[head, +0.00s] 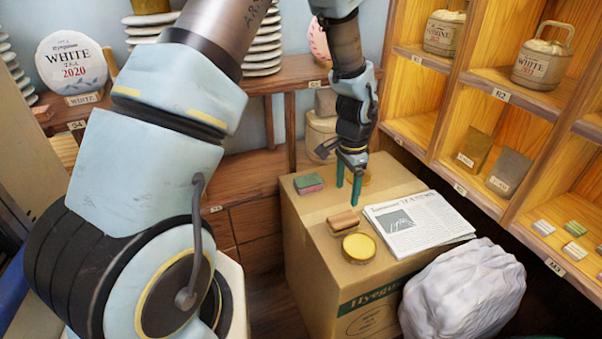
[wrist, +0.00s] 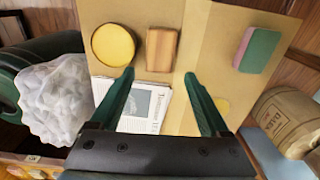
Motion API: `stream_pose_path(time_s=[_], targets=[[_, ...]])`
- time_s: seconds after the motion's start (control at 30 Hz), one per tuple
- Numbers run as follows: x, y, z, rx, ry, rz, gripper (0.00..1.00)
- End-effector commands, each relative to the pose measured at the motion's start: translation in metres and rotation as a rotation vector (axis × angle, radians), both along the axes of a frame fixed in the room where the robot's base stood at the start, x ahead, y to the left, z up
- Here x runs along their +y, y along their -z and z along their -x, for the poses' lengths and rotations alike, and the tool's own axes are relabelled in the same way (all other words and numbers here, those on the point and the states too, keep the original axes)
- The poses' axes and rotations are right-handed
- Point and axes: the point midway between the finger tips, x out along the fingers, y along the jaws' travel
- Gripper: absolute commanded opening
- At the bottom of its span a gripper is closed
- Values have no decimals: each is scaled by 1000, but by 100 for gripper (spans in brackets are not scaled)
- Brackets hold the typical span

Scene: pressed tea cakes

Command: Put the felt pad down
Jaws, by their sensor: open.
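My gripper (head: 347,196) is open and empty above the top of a cardboard box (head: 312,215). Its two green fingers also show in the wrist view (wrist: 159,74), apart, with nothing between them. A pink and green block (head: 309,184) lies at the box's back left; it also shows in the wrist view (wrist: 257,50). A brown striped block (head: 343,222) lies in front of the gripper, also in the wrist view (wrist: 162,49). I cannot tell which block is the felt pad.
A round yellow tin (head: 359,247) stands beside the brown block. A newspaper (head: 417,222) lies on the box's right side. A white wrapped bundle (head: 463,290) and wooden shelves (head: 470,190) stand at right.

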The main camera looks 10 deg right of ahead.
Motion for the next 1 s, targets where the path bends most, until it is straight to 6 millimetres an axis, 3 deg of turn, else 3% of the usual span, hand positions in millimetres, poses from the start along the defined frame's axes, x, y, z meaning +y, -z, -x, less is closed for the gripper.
stream_pose_path(time_s=[0.13,0.23,0.33,0.43,0.5,0.63,0.8,1.0], targets=[[9,-7,-4,-5,-32,1,80],[40,-29,-16,-18,-146,5,80],[94,-63,-27,-38,-346,13,80],[159,-98,-26,-58,-592,27,80],[200,-117,-17,-69,-759,38,80],[258,-143,8,-84,-1026,61,80],[295,-156,34,-93,-1232,85,80],[303,-159,41,-93,-1284,91,80]])
